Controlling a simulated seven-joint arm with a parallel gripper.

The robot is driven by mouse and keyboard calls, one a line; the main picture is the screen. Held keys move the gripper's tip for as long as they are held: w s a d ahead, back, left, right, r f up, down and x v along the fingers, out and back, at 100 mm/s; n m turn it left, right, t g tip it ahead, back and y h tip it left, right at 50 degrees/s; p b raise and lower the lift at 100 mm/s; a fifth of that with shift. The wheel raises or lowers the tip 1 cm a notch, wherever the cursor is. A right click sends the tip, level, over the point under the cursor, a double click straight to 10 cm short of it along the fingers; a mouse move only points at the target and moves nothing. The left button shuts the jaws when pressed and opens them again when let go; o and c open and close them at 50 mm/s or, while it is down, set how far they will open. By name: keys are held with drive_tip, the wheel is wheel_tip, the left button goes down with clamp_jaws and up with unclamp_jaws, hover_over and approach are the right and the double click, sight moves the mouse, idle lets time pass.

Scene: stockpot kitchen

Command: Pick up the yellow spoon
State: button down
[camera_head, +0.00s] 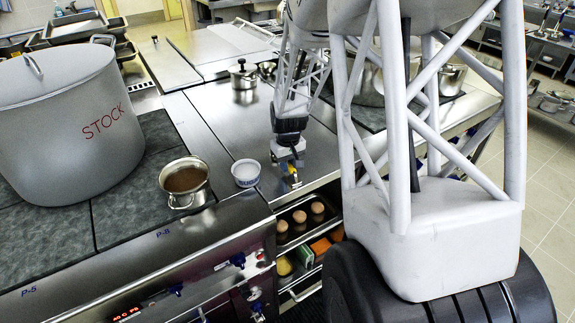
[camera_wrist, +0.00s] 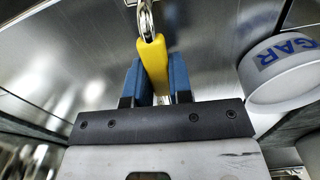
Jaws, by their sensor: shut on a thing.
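The yellow spoon (camera_wrist: 152,62) has a yellow handle and a shiny metal end that runs off the top of the wrist view. My gripper (camera_wrist: 158,75) is shut on the yellow handle, with a blue finger pad on each side of it. In the head view my gripper (camera_head: 291,174) is low over the steel counter near its front edge, and a small patch of yellow shows at its fingers. The bowl of the spoon is mostly out of the wrist view, and I cannot tell whether the spoon touches the counter.
A white bowl marked in blue letters (camera_wrist: 284,76) is close on the right in the wrist view; it stands left of my gripper in the head view (camera_head: 246,173). A small pot of brown liquid (camera_head: 185,181) and a large stockpot (camera_head: 66,125) stand further left. An open drawer (camera_head: 306,240) lies below.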

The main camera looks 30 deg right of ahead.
drive_tip(key=shift+r, duration=0.85)
wheel_tip(320, 180, up, 2)
drive_tip(key=shift+r, duration=0.1)
drive_tip(key=s+a, duration=0.3)
drive_tip(key=s, duration=0.4)
drive_tip(key=s+a+r, duration=0.1)
drive_tip(key=s+a, duration=0.2)
drive_tip(key=s, duration=0.5)
drive_tip(key=shift+w, duration=0.1)
drive_tip(key=w+a+r+g, duration=0.1)
drive_tip(key=w+a+r, duration=0.2)
drive_tip(key=w, duration=0.3)
drive_tip(key=w+a+r+m+g, duration=0.1)
drive_tip(key=w+a+r+g, duration=0.1)
drive_tip(key=w+a+r, duration=0.1)
drive_tip(key=w+a, duration=0.1)
drive_tip(key=w, duration=0.1)
drive_tip(key=shift+w+a+r+y, duration=0.3)
drive_tip(key=shift+w+a, duration=0.05)
drive_tip(key=shift+a, duration=0.05)
drive_tip(key=shift+f, duration=0.1)
idle(0.4)
